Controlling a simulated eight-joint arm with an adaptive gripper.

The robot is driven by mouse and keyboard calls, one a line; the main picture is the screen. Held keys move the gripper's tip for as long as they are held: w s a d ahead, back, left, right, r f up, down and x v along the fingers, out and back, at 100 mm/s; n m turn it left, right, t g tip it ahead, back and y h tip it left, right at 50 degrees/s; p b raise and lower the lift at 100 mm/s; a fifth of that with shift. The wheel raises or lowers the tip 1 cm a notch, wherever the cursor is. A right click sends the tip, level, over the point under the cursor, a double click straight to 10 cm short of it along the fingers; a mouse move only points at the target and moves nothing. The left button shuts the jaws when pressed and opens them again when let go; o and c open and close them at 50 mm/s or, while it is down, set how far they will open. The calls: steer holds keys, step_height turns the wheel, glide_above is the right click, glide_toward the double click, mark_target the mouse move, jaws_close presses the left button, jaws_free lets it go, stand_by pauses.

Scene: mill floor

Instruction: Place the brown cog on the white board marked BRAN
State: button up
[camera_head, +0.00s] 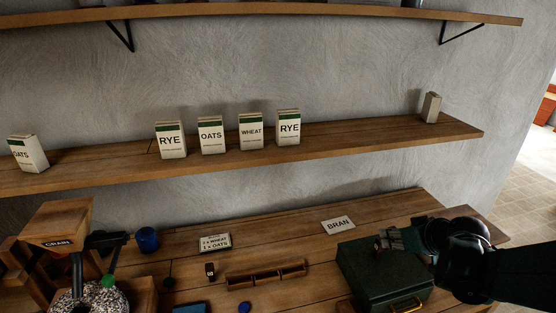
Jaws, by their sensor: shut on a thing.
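The white board marked BRAN (338,225) lies on the wooden workbench, right of the middle, and its top looks bare. My gripper (382,243) reaches in from the right, above the dark green box, and is to the right of the board and apart from it. It is shut on a small brownish thing at its fingertips. This is too small and too much covered by the fingers to tell surely as the brown cog. I see no other clear cog on the bench.
The dark green box (372,278) with a yellow handle stands in front of the board. A shelf (370,139) with several grain boxes hangs above.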

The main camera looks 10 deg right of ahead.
steer(key=w, duration=0.2)
steer(key=b, duration=0.4)
glide_above(338, 224)
step_height(338, 224, down, 9)
steer(key=shift+f, duration=0.1)
steer(key=shift+f+b, duration=0.45)
steer(key=shift+f, duration=2.55)
steer(key=shift+f, duration=0.1)
steer(key=shift+f, duration=1.75)
